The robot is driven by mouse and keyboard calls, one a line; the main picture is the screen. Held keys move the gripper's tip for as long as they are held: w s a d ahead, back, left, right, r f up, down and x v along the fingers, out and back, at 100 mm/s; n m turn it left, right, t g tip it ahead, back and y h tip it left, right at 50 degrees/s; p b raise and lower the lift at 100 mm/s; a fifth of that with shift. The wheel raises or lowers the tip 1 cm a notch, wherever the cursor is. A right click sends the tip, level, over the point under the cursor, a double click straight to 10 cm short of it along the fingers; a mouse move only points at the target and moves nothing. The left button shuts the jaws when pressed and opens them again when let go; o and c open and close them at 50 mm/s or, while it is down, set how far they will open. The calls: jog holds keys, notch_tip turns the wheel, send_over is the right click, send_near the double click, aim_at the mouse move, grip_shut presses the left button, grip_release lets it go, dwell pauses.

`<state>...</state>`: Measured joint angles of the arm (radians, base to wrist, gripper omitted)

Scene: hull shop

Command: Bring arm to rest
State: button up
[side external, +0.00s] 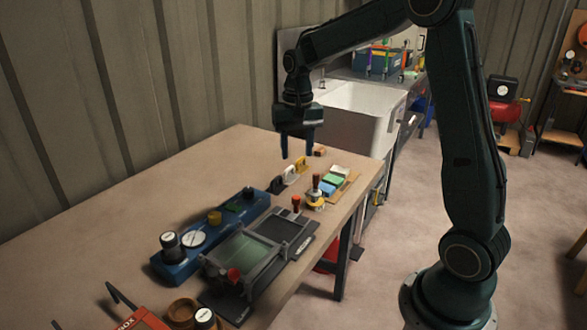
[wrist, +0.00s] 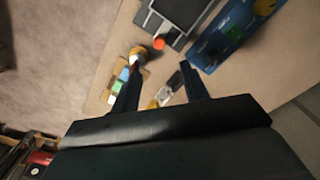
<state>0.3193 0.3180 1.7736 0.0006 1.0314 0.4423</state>
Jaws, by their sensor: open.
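My gripper (side external: 295,150) is open, with its two dark fingers pointing down above the far end of the wooden table (side external: 90,235). Nothing sits between the fingers. In the wrist view the open fingers (wrist: 158,92) show with small items beyond them, blurred. A white item (side external: 290,176) and a yellow item (side external: 301,164) stand on the table below and beside the fingertips. My arm is raised and bent over the table.
A blue panel with knobs (side external: 222,233) and a grey framed device (side external: 247,258) lie along the table. Coloured blocks (side external: 333,181) sit near the right edge. A white sink (side external: 357,108) stands behind. The table's left part is clear.

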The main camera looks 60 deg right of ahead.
jog(key=s+a+r+n+t, duration=0.1)
jog(key=s+a+r+n, duration=0.1)
jog(key=s, duration=0.5)
jog(key=s+a+r+n+t, duration=0.2)
jog(key=s+a+r+n, duration=0.1)
jog(key=s+a, duration=0.4)
jog(key=s+a+r+n+t, duration=0.2)
jog(key=s+a+n, duration=0.1)
jog(key=s, duration=0.6)
jog(key=shift+a+r+n, duration=0.3)
jog(key=shift+a+n, duration=0.1)
jog(key=shift+a, duration=0.4)
